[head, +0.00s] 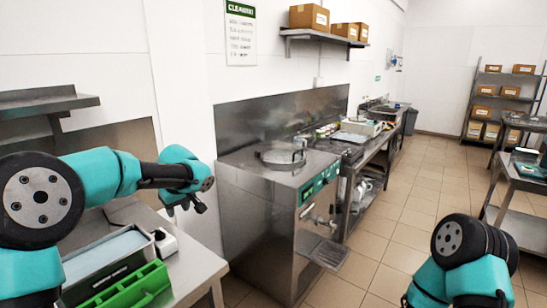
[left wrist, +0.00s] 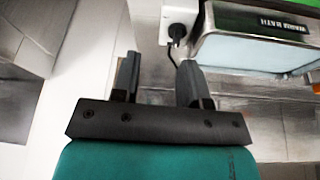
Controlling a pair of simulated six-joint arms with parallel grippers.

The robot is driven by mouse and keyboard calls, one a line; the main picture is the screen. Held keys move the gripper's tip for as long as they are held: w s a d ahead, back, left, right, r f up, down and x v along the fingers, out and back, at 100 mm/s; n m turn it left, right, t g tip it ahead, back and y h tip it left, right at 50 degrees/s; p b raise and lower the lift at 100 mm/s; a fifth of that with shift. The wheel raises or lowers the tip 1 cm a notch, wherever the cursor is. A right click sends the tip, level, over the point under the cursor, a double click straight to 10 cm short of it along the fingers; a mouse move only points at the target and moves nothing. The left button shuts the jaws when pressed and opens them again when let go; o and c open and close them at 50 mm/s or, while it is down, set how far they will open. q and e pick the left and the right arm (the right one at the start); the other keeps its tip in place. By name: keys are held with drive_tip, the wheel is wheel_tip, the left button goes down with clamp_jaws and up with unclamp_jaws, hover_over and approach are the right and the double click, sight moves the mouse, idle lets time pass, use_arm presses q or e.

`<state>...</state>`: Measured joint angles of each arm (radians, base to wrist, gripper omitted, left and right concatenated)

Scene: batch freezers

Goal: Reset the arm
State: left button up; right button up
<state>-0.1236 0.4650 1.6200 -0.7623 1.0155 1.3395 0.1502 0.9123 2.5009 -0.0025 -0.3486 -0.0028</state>
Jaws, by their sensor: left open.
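My left arm comes in from the left in the head view, and its gripper (head: 185,207) hangs over the steel counter, left of the batch freezer. In the left wrist view the two dark fingers of the left gripper (left wrist: 158,75) stand apart with nothing between them. My right arm shows at the lower right of the head view, over the tiled floor. Its gripper is out of the frame or hidden.
A warm bath (left wrist: 258,45) and a green tray (head: 130,288) sit on the left counter (head: 195,268). The steel batch freezer (head: 265,190) stands just right of it. A small white device (head: 165,243) is beside the bath. The tiled floor (head: 385,215) is clear.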

use_arm(q)
drive_tip(key=d+f+m, duration=0.1)
drive_tip(key=d+f, duration=0.2)
drive_tip(key=s+d+f+m+h, duration=0.1)
drive_tip(key=d+f, duration=0.3)
drive_tip(key=s+d+f+m+h, duration=0.1)
drive_tip(key=d+f, duration=0.3)
drive_tip(key=shift+m, duration=0.3)
drive_tip(key=s+d+f+m+g+h, duration=0.1)
drive_tip(key=s+d+f, duration=0.2)
drive_tip(key=f, duration=0.2)
drive_tip(key=s+d+f+m+h, duration=0.1)
drive_tip(key=s+d+f, duration=0.15)
drive_tip(key=f, duration=0.25)
drive_tip(key=s+a+f+m+h, duration=0.1)
drive_tip(key=s+a+f, duration=0.1)
drive_tip(key=s+f, duration=0.9)
drive_tip(key=s+a+f+m+h, duration=0.1)
drive_tip(key=s+a+f, duration=0.2)
drive_tip(key=s+f, duration=0.8)
drive_tip(key=s, duration=0.2)
drive_tip(key=shift+s+a+f+g+h, duration=0.25)
drive_tip(key=shift+s+a+g+h, duration=0.05)
drive_tip(key=shift+g+h, duration=0.1)
